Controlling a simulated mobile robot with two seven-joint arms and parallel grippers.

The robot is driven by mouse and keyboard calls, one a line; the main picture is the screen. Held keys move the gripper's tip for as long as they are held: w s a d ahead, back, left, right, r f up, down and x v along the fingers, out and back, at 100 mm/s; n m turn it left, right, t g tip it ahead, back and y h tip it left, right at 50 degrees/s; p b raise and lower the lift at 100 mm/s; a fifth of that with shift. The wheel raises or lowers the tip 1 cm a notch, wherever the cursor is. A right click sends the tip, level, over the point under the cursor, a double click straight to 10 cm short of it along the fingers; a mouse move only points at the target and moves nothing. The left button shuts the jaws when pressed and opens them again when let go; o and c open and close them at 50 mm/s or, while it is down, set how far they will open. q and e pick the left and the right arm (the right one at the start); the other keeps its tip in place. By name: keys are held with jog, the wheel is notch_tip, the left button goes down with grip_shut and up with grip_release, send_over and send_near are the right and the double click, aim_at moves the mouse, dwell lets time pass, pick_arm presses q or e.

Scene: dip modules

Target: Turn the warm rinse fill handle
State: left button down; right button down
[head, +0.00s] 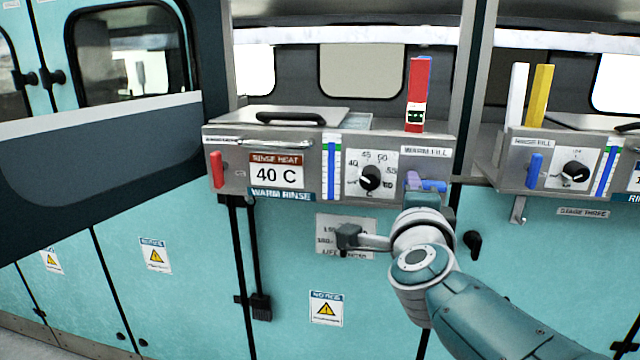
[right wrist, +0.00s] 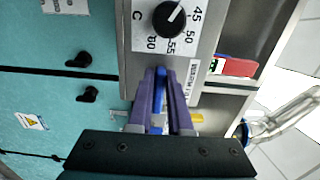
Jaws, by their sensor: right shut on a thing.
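The warm rinse module (head: 330,150) is a steel box with a "WARM RINSE" label and a sign reading 40 C. Its blue fill handle (head: 434,186) is at the right end of the front, under the "WARM FILL" label. My right gripper (head: 413,180) is at this handle, with its purple fingers on either side. In the right wrist view, the right gripper (right wrist: 161,80) is shut on the blue handle (right wrist: 160,88), whose far part shows between the fingers. Part of the handle is hidden by the fingers. My left gripper is not in view.
A black dial (head: 370,177) sits left of the handle, and a red handle (head: 217,169) is at the module's left end. A red upright piece (head: 417,95) stands above the module. Another module with its own blue handle (head: 535,168) is to the right.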

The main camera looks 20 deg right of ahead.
jog(key=c, duration=0.8)
grip_release()
jog(key=shift+c, duration=0.2)
jog(key=shift+s, duration=0.1)
jog(key=p+v, duration=0.4)
jog(key=v, duration=0.5)
jog(key=shift+s+a+p, duration=0.2)
jog(key=shift+s+p, duration=0.15)
